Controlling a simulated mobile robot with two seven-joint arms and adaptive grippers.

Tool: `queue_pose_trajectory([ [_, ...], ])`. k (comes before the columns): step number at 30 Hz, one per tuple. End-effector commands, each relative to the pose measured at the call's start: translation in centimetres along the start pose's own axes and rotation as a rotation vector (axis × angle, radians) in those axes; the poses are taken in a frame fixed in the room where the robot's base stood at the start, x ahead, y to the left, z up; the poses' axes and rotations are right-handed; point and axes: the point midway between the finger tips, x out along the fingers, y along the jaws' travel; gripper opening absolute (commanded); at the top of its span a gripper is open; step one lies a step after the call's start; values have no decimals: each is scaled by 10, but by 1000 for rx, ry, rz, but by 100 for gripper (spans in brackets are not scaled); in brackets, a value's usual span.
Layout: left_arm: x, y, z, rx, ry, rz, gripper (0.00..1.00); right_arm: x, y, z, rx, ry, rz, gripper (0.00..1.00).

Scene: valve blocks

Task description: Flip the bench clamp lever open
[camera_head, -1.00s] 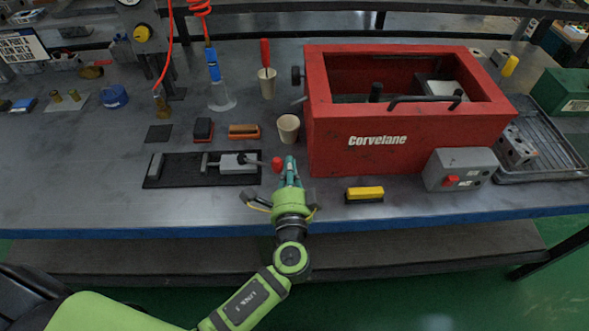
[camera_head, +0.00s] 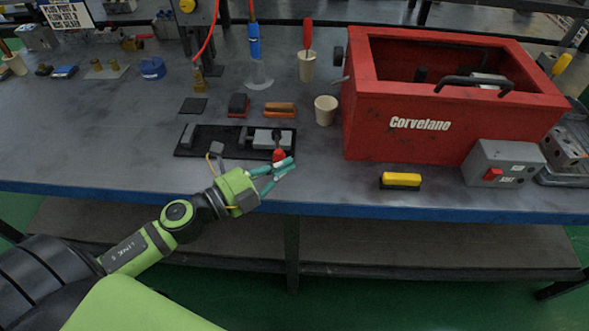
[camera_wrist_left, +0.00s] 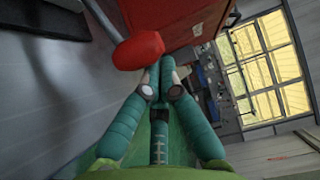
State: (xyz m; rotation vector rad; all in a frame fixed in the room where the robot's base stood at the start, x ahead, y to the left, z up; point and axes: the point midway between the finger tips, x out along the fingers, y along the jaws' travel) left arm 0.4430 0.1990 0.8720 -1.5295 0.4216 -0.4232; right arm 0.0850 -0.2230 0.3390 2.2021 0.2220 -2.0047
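The bench clamp (camera_head: 272,138) is a grey metal block on a black base plate (camera_head: 228,152) near the bench's front. Its lever ends in a red knob (camera_head: 279,156), which shows at the plate's front right. The red knob (camera_wrist_left: 138,50) and the lever's dark shaft (camera_wrist_left: 103,18) are large in the left wrist view. My left gripper (camera_head: 291,165) has its teal fingers right beside the knob. In the left wrist view, its fingertips (camera_wrist_left: 161,78) come together, with the knob just beyond them and not between them. Contact with the knob is unclear. My right gripper is not in view.
A red Corvelane box (camera_head: 420,125) stands to the right, with a grey switch box (camera_head: 503,163) and a yellow-topped brush (camera_head: 401,180) near it. A beige cup (camera_head: 325,110) and small blocks stand behind the clamp. The bench front left is clear.

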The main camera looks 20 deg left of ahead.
Motion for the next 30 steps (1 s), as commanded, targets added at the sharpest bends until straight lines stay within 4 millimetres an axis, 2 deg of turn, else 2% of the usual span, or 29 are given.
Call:
queue_pose_trajectory([
  [9, -14, 1, 10, 2, 30, 2, 0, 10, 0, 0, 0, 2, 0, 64],
  [30, -17, 0, 15, 3, 23, 1, 0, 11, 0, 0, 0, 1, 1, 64],
])
